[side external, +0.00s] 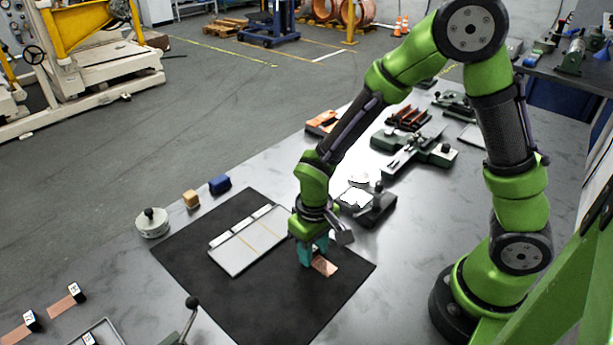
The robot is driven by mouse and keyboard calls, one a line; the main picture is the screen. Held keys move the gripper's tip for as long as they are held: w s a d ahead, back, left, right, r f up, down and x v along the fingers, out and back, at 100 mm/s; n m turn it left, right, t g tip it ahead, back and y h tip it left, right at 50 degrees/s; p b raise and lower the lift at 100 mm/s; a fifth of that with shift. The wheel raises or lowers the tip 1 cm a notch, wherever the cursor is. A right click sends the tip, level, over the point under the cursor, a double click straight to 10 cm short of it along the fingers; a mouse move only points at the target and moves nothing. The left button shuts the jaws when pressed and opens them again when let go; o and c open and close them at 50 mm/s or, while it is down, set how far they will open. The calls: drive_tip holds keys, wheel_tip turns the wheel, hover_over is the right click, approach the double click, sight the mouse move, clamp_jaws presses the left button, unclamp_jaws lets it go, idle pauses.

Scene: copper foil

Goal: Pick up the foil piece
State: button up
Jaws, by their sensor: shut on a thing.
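The copper foil piece (325,266) is a small, flat, orange-brown sheet at the right part of the black mat (275,318). My gripper (308,262) points down over the mat with its teal fingers shut on the foil piece at its left end. The fingers hide that end of the foil. The rest of the foil sticks out to the right of the fingers. I cannot tell whether the foil touches the mat or is slightly above it.
A pale grey plate (247,248) lies on the mat left of my gripper. A round weight (153,222), a wooden block (191,199) and a blue block (220,184) stand past the mat's left edge. Tools and a clamp (375,206) stand behind. The mat's front is clear.

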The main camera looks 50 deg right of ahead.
sight(314, 250)
wheel_tip(314, 250, up, 15)
drive_tip(key=w+d+m, duration=0.3)
drive_tip(key=d+m, duration=1.4)
drive_tip(key=d, duration=1.1)
drive_tip(key=shift+s+d+f, duration=0.1)
drive_tip(key=shift+d+f, duration=0.05)
drive_tip(key=shift+f, duration=2.6)
drive_tip(key=shift+s+d+f, duration=0.1)
drive_tip(key=shift+d+f, duration=0.05)
drive_tip(key=shift+f, duration=2.6)
drive_tip(key=shift+f, duration=0.55)
drive_tip(key=shift+a, duration=1.9)
